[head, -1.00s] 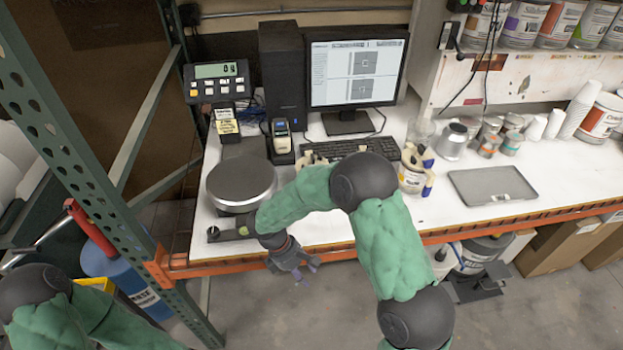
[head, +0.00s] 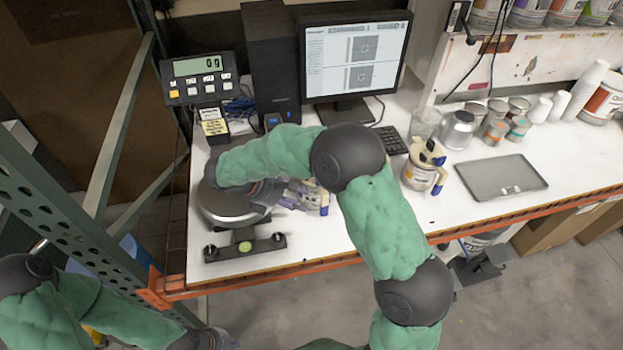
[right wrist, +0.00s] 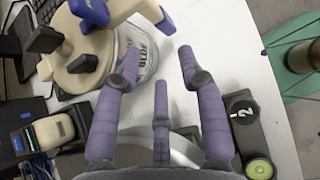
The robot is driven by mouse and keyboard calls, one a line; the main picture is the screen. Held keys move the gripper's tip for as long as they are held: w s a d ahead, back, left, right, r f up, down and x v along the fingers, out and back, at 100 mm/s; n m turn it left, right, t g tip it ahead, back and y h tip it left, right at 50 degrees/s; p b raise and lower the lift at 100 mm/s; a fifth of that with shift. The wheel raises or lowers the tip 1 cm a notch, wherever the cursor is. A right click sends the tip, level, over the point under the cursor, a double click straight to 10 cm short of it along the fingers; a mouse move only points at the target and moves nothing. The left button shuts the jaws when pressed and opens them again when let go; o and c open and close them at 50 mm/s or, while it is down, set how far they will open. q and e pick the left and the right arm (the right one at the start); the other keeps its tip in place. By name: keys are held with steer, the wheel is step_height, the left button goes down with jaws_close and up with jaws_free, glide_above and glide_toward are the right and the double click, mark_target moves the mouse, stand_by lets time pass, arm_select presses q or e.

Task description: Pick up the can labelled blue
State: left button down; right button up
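The can labelled blue shows in the right wrist view (right wrist: 147,48), white with a cream pouring lid and blue caps, its "BLUE" label facing my gripper. In the head view it is mostly hidden behind my right gripper (head: 300,195); a cream and blue part of a lid (head: 323,200) shows beyond the fingers. My right gripper's purple fingers (right wrist: 158,68) are spread open, pointing at the can, with nothing clearly held between them. My left gripper (head: 222,340) is low at the bottom left of the head view, cut by the edge; its fingers cannot be made out.
A round scale (head: 225,212) lies under my right forearm. A monitor (head: 354,60) and keyboard (head: 390,140) stand behind. Another cream-lidded can (head: 420,172) and a grey tray (head: 500,177) are to the right. The bench's front edge is orange.

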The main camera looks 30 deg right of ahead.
mark_target(322, 209)
steer(key=x, duration=0.4)
steer(key=shift+s+b, duration=0.2)
steer(key=shift+b, duration=0.15)
steer(key=shift+d+f, duration=0.2)
steer(key=shift+f, duration=0.05)
steer(key=shift+r+b+x, duration=0.2)
steer(key=shift+b+x, duration=0.5)
steer(key=shift+x, duration=1.95)
steer(key=shift+s+d, duration=0.15)
steer(key=shift+c, duration=0.3)
jaws_close()
steer(key=shift+r, duration=0.1)
